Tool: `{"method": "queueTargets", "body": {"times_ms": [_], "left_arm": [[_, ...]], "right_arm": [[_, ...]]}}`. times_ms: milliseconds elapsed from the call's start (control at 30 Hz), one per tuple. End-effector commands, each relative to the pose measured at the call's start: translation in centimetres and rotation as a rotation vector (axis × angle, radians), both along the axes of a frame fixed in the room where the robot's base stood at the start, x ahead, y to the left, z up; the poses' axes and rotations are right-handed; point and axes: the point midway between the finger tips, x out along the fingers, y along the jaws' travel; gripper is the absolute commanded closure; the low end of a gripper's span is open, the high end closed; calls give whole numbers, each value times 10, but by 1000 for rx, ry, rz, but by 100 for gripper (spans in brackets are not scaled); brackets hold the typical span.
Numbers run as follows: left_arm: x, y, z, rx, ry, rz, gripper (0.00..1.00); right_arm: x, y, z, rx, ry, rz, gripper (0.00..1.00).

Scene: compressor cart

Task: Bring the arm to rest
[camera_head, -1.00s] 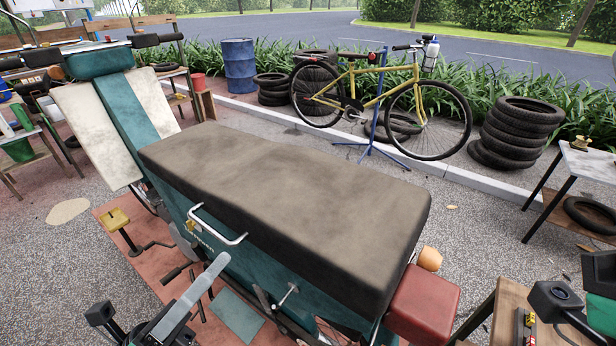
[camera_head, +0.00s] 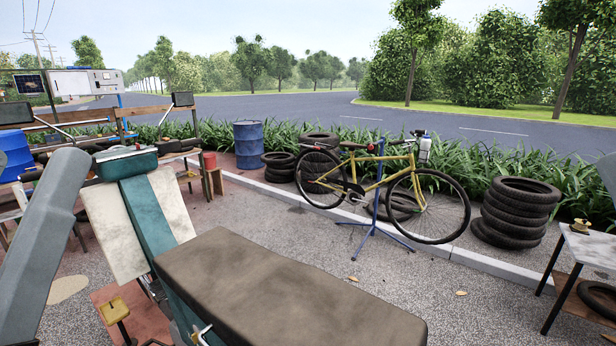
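Neither of my grippers is in view. A grey link of my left arm (camera_head: 38,250) rises at the left edge of the picture. A small grey part at the right edge (camera_head: 608,172) seems to be my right arm. The cart with the long brown padded seat (camera_head: 290,285) fills the lower middle, its near end cut off by the bottom edge. White and teal panels (camera_head: 150,215) stand at its far left end, with a teal box (camera_head: 125,163) on top. Whether either gripper holds anything is hidden.
A yellow bicycle (camera_head: 372,185) hangs on a blue stand. Stacked tyres (camera_head: 515,212) and a marble-topped table (camera_head: 592,250) are at the right. A blue barrel (camera_head: 249,145) stands by the plants. A workbench (camera_head: 60,130) is at the left. Open gravel lies between cart and kerb.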

Motion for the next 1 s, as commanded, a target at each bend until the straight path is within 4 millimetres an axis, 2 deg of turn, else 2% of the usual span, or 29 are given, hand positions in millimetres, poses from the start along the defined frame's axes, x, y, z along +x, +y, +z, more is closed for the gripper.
{"method": "queueTargets", "body": {"times_ms": [33,167,400,533,600,700,833,1000], "left_arm": [[0,0,42,0,0,1,26],[0,0,103,1,1,4,26],[1,1,223,2,1,5,26],[1,1,277,1,1,6,26],[1,1,296,1,1,6,26],[1,1,310,1,2,6,26],[1,1,311,1,2,6,26],[1,1,309,1,1,6,0]], "right_arm": [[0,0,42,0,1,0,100],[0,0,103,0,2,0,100],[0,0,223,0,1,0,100],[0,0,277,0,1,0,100],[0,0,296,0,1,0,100],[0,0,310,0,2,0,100],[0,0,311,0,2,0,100],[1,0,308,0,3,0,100]]}}
